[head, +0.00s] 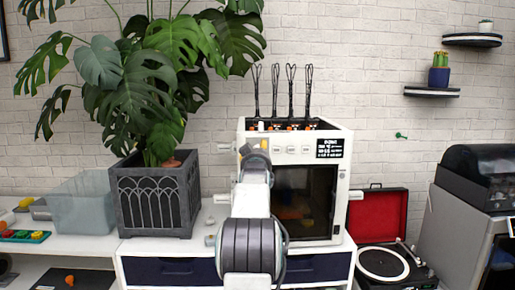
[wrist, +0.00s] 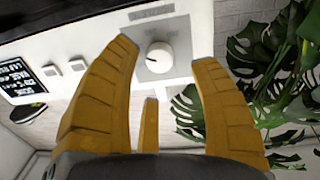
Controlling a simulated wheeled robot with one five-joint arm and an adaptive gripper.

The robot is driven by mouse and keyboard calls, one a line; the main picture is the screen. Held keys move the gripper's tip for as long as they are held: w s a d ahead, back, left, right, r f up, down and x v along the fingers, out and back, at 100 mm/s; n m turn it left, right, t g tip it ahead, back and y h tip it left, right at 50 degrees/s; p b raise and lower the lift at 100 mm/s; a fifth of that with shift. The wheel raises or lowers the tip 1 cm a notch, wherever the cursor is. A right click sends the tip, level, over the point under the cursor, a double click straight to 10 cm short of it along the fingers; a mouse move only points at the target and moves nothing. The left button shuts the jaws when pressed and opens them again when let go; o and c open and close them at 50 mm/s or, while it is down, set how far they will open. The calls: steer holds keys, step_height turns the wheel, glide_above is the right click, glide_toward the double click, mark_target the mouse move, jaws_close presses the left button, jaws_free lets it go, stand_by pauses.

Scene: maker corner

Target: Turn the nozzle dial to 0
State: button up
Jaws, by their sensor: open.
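The nozzle dial (wrist: 159,57) is a round white knob on a grey square plate on the front panel of the white 3D printer (head: 343,160). In the wrist view a small dark mark shows on the knob; I cannot read any numbers around it. My gripper (wrist: 166,56) is open, with one yellow finger on each side of the dial in the picture. I see a gap between each finger and the knob. In the head view my gripper (head: 256,152) is at the printer's upper left front and hides the dial.
Square buttons (wrist: 77,66) and a black display (wrist: 18,80) share the panel. A large plant in a dark grey planter (head: 155,200) stands close on the left. A record player (head: 385,262) with an open red lid is on the right.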

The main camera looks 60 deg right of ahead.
steer(key=shift+p+x, duration=0.85)
steer(key=shift+x, duration=1.1)
steer(key=shift+o, duration=0.2)
jaws_close()
